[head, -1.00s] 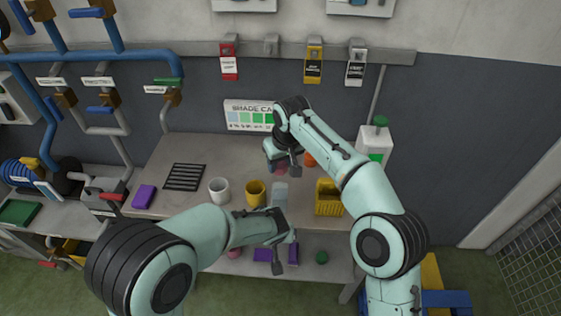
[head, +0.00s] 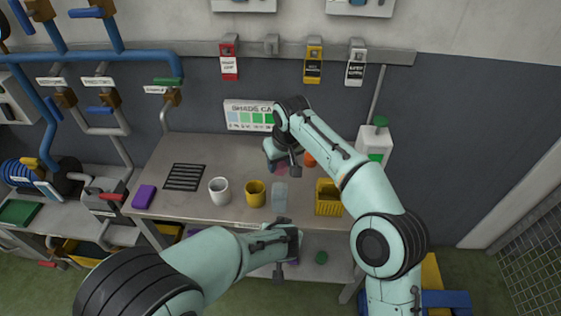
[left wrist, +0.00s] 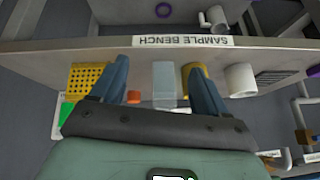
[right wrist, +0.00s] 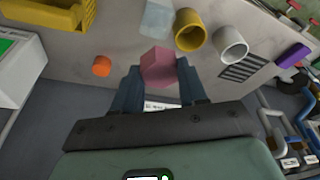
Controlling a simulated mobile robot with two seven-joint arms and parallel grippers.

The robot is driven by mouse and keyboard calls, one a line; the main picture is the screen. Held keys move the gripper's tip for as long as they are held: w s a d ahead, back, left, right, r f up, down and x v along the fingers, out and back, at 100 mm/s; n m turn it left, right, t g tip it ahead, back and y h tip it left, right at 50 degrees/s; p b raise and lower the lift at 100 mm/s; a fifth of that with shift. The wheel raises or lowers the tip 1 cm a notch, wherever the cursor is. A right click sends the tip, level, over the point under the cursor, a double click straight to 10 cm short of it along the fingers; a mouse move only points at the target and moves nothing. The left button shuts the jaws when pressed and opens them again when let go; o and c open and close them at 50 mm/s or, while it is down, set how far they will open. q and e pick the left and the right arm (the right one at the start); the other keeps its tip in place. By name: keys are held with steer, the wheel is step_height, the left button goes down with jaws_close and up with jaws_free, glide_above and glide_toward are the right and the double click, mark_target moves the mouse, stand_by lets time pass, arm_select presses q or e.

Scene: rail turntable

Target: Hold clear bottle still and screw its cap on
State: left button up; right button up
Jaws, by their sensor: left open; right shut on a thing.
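The clear bottle (head: 280,194) stands on the bench near its front edge, right of the yellow mug. It also shows in the left wrist view (left wrist: 164,84) and at the top of the right wrist view (right wrist: 157,18). My left gripper (left wrist: 158,72) is open and empty, in front of the bench edge; the bottle appears between its fingers but beyond them. My right gripper (head: 281,163) is shut on a pink block-like piece (right wrist: 158,68), behind the bottle. I cannot tell whether this piece is the cap. An orange round piece (right wrist: 102,66) lies on the bench nearby.
A yellow mug (head: 255,193) and a white mug (head: 219,191) stand left of the bottle. A yellow basket (head: 328,198) stands to its right. A purple block (head: 144,196) and a dark grille (head: 184,177) are farther left. A white container (head: 375,146) stands at the back right.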

mark_target(280, 198)
arm_select(q)
steer(key=w, duration=0.3)
steer(key=w+a, duration=0.1)
steer(key=w, duration=0.7)
steer(key=shift+w+a, duration=0.15)
steer(key=shift+w, duration=0.1)
steer(key=x, duration=0.3)
steer(key=shift+w, duration=0.2)
steer(key=shift+x, duration=0.95)
steer(key=c, duration=1.3)
steer(key=shift+c, duration=0.2)
steer(key=o, duration=1.6)
